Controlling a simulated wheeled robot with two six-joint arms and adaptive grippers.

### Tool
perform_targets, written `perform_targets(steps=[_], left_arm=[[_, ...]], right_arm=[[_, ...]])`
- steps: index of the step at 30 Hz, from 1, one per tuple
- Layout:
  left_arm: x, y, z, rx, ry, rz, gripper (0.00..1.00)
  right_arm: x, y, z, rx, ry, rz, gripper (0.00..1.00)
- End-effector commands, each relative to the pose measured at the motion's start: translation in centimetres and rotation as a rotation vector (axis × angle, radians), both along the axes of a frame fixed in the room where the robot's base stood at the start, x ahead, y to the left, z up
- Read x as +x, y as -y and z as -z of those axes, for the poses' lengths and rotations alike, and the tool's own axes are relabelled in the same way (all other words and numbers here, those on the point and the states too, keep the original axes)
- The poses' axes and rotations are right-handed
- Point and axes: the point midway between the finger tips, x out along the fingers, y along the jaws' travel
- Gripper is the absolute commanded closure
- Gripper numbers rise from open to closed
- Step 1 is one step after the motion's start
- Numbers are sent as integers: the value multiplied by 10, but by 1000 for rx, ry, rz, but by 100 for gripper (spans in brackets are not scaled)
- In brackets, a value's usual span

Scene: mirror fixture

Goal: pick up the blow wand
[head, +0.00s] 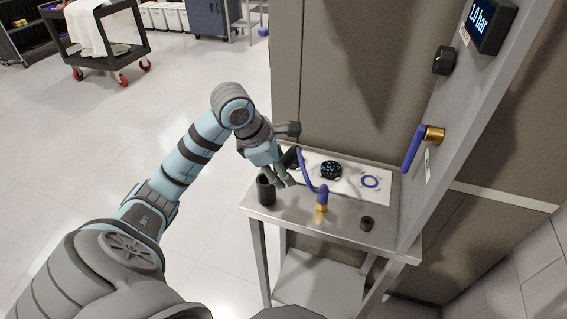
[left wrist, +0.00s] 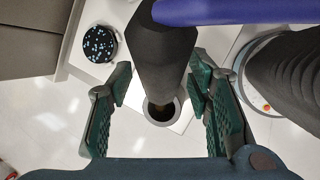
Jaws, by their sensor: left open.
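The blow wand (left wrist: 160,55) is a dark grey handle with a blue hose at its upper end. In the left wrist view it stands between the open fingers of my left gripper (left wrist: 160,88), with a gap visible on each side. Its lower end is over a dark round holder (left wrist: 149,108); how deep it sits, I cannot tell. In the head view my left gripper (head: 282,181) is at the table's left side, beside the dark cylindrical holder (head: 266,192), and partly hides the wand (head: 291,157). My right gripper is not in view.
The blue hose (head: 309,179) loops to a brass fitting (head: 321,209) on the metal table (head: 292,222). A small dark ring (head: 367,223) is near the front. A grey panel (head: 447,95) rises at right.

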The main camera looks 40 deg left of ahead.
Motion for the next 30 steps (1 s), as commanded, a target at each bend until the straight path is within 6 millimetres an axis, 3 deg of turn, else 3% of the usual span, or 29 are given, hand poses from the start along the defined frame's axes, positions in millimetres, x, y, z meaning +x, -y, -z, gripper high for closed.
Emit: perform_targets(steps=[3,12,22,28,30], left_arm=[[0,0,0,0,0,0,54],[0,0,-1,-1,0,1,100],[1,1,-8,-1,1,1,100],[1,0,-61,-1,6,2,100],[0,0,-81,-2,1,2,100]], right_arm=[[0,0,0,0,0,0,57],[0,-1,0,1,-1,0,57],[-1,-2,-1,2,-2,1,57],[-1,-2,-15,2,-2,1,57],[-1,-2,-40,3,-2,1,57]])
